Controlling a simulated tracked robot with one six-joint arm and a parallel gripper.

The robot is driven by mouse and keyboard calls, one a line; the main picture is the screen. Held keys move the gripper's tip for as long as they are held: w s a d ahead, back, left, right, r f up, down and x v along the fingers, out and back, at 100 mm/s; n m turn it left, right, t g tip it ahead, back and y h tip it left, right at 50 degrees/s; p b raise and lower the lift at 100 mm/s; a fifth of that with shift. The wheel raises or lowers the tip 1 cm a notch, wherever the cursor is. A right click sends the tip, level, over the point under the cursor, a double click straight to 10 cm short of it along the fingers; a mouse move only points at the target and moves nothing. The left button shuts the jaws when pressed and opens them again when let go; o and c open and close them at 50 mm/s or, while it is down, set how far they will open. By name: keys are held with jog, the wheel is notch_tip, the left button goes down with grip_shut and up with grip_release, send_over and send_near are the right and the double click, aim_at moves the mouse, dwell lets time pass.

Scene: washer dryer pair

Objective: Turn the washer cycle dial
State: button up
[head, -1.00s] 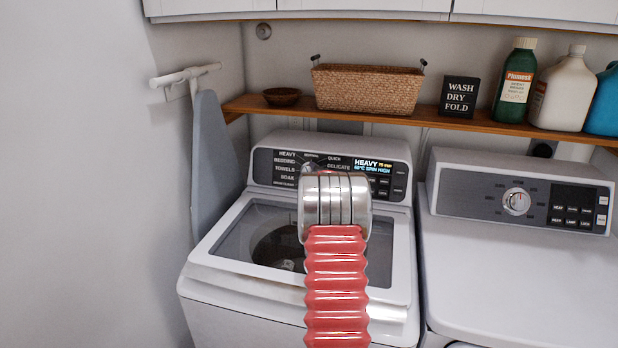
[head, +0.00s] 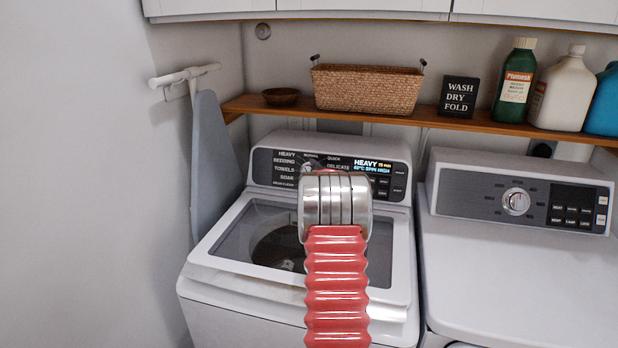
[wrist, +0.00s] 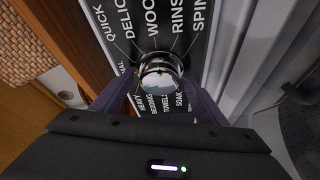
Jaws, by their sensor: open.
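The washer (head: 235,312) is a white top-loader with a dark control panel (head: 262,172) at its back. Its cycle dial (wrist: 160,72) is a shiny chrome knob ringed by printed cycle names in the wrist view. In the head view only the upper left part of the dial (head: 307,167) shows behind my wrist. My gripper (wrist: 160,84) is open, its two dark fingers reaching toward the dial from either side in the wrist view. I cannot tell whether they touch it. In the head view my arm hides the fingers.
A dryer (head: 520,275) with its own dial (head: 516,201) stands to the right. A wooden shelf (head: 440,122) above the machines holds a wicker basket (head: 367,90), a small bowl, a sign and bottles. A folded ironing board (head: 213,150) hangs at the left wall.

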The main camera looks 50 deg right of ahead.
jog(key=shift+s+a+r, duration=0.1)
jog(key=v, duration=1.3)
jog(key=shift+s, duration=0.25)
jog(key=shift+a+r, duration=0.1)
jog(key=shift+a, duration=0.05)
dwell(0.4)
